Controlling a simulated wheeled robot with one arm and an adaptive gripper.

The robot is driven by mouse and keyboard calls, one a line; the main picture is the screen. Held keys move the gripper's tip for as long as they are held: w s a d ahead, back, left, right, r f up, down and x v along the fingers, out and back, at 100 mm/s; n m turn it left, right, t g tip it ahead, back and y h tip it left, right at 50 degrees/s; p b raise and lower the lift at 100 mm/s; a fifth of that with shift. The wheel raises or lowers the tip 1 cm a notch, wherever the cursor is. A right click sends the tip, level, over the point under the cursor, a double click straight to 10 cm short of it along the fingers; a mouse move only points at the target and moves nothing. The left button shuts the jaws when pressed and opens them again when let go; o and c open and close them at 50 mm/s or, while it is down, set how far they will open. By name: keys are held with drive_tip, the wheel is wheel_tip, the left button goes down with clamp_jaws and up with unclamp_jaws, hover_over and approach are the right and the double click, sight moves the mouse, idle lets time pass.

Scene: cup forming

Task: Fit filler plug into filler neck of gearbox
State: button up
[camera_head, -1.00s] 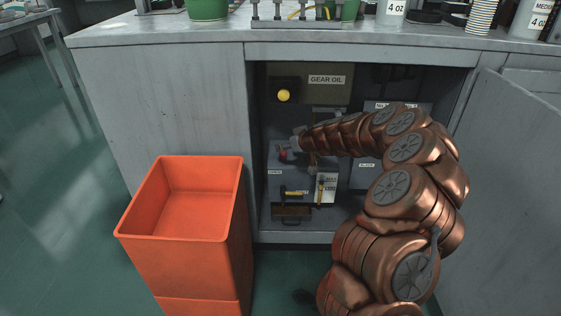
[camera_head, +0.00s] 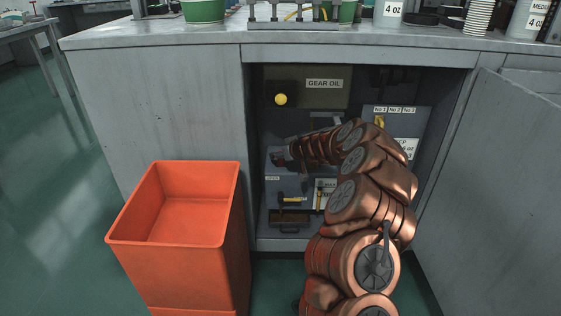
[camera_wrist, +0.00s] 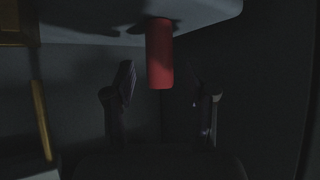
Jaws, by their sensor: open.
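A red cylinder (camera_wrist: 160,55) shows in the wrist view, hanging or sticking out below a grey surface (camera_wrist: 100,22). I cannot tell whether it is the filler plug. My gripper (camera_wrist: 168,80) is open, and the cylinder shows between its two fingers without visible contact. In the head view my gripper (camera_head: 275,155) is inside the open cabinet, left of its middle, and covers what is right behind it. The gearbox and its filler neck cannot be made out with certainty.
A box marked GEAR OIL (camera_head: 323,90) with a yellow knob (camera_head: 281,99) stands at the back of the cabinet. A yellow-handled tool (camera_head: 292,199) hangs lower down. An orange bin (camera_head: 230,215) stands in front at left. The open door (camera_head: 495,190) bounds the right.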

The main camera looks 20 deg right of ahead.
drive_tip(key=shift+w+a+f, duration=0.1)
drive_tip(key=shift+w, duration=0.15)
clamp_jaws()
idle(0.4)
